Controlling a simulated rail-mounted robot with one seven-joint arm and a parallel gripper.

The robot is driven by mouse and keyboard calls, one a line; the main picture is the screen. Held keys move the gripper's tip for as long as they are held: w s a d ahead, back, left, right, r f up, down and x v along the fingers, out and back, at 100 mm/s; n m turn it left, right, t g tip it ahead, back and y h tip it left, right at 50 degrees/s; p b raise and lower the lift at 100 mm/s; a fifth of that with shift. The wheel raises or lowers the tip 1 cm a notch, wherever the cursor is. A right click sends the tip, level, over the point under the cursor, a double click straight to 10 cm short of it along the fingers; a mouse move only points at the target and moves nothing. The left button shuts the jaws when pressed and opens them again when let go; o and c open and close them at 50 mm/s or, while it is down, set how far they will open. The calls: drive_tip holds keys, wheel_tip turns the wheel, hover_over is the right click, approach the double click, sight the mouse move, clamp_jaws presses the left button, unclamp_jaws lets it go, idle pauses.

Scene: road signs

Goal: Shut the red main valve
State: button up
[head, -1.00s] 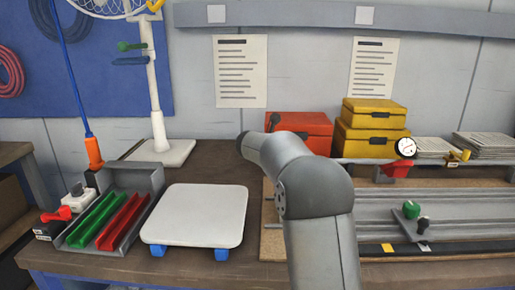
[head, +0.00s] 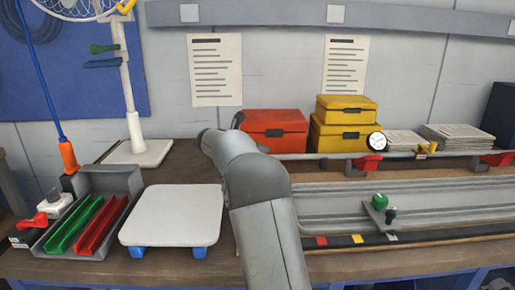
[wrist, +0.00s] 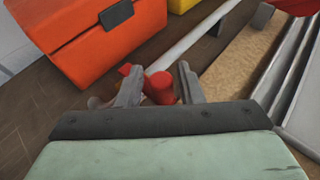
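In the wrist view a red rounded valve part (wrist: 160,86) sits between the two grey fingers of my gripper (wrist: 161,80). A small red tip shows just left of the left finger. The fingers stand apart on either side of the red part, with a narrow gap at the right; I cannot tell whether either finger touches it. A pale pipe (wrist: 195,42) runs from there to the upper right. In the head view my arm hides this valve and my gripper. Other red valve handles (head: 370,163) (head: 495,160) show along the pipe.
An orange-red box (wrist: 100,35) stands close behind my gripper; it also shows in the head view (head: 275,131). Yellow boxes (head: 345,125) and a gauge (head: 375,142) are to its right. A grey rail (head: 430,200) with a green knob (head: 380,201) lies in front of the pipe.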

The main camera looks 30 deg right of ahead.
drive_tip(key=shift+o, duration=0.2)
drive_tip(key=shift+a, duration=0.1)
drive_tip(key=v, duration=1.7)
drive_tip(key=shift+a+r, duration=0.1)
drive_tip(key=shift+r, duration=0.1)
